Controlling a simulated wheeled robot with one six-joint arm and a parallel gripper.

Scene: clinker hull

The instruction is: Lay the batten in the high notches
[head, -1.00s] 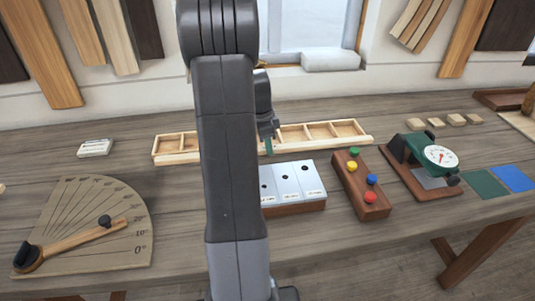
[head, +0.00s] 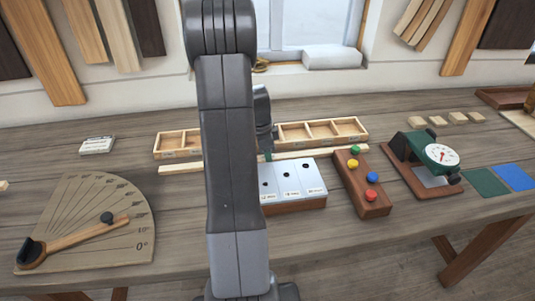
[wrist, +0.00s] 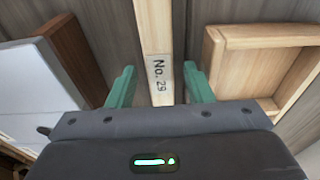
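The batten (head: 300,155) is a long pale wood strip, marked "No. 29" in the wrist view (wrist: 157,50). It lies across the bench, just in front of the compartment tray and behind the grey-topped block. Its right end is by the green peg. My arm hides its middle in the head view. My gripper (wrist: 160,72) has its green fingers on either side of the batten, with a visible gap on each side, so it is open around it. In the head view my gripper (head: 267,152) points down at the batten. I cannot make out the high notches.
The compartment tray (head: 363,139) stands right behind the batten. The grey-topped block (head: 290,203) and the block with coloured pegs (head: 350,187) are in front. A dial gauge (head: 440,155) stands right. An angle board (head: 75,200) lies left.

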